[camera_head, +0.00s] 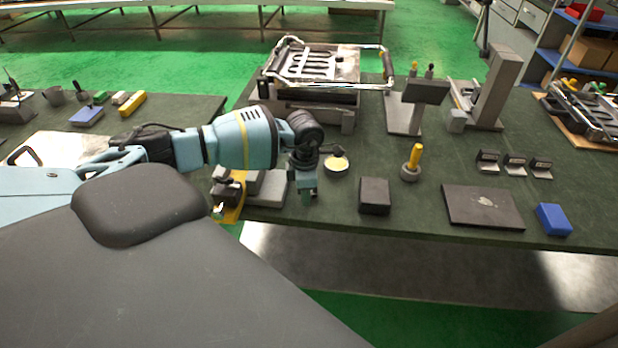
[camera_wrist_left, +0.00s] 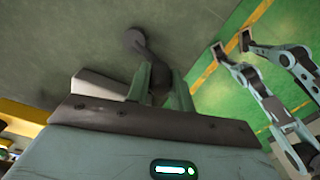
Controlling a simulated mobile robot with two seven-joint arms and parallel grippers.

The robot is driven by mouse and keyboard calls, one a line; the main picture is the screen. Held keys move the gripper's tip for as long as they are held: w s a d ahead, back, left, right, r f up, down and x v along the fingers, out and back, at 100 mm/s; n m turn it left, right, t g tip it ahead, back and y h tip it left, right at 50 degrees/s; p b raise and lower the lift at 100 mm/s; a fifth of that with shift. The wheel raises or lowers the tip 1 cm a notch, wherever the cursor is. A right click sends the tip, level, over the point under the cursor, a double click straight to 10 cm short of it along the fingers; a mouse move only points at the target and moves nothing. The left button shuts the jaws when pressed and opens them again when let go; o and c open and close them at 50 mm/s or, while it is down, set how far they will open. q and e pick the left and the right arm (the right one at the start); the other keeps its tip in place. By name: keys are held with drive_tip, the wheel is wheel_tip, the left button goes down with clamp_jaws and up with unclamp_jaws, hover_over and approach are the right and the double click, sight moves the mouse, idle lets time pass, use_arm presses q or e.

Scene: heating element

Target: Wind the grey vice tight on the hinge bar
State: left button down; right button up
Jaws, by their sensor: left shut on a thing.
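A low grey block-like body (camera_head: 268,190), which looks like the grey vice, sits at the table's front edge, partly behind my left arm. My left gripper (camera_head: 307,192) points down just right of it. In the left wrist view, the gripper's fingers (camera_wrist_left: 161,88) are shut on a dark handle (camera_wrist_left: 134,42) with a rounded end, apparently the vice's crank. A pale grey part (camera_wrist_left: 98,84) lies beside the fingers. The hinge bar and the vice's jaws cannot be made out clearly. My right gripper does not show in the head view.
A dark block (camera_head: 375,195), a flat dark plate (camera_head: 483,206) and a blue block (camera_head: 553,218) lie to the right. A round pot (camera_head: 336,165) and a yellow-handled tool (camera_head: 412,162) stand behind. A heating-element fixture (camera_head: 310,68) stands farther back. Teal jointed links (camera_wrist_left: 265,85) show in the left wrist view.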

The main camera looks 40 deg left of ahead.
use_arm(q)
drive_tip(key=shift+a+m, duration=0.15)
drive_tip(key=shift+m, duration=0.25)
drive_tip(key=c, duration=1.2)
unclamp_jaws()
drive_tip(key=shift+c, duration=0.2)
drive_tip(key=shift+r, duration=0.45)
wheel_tip(320, 180, up, 7)
drive_tip(key=shift+f, duration=0.1)
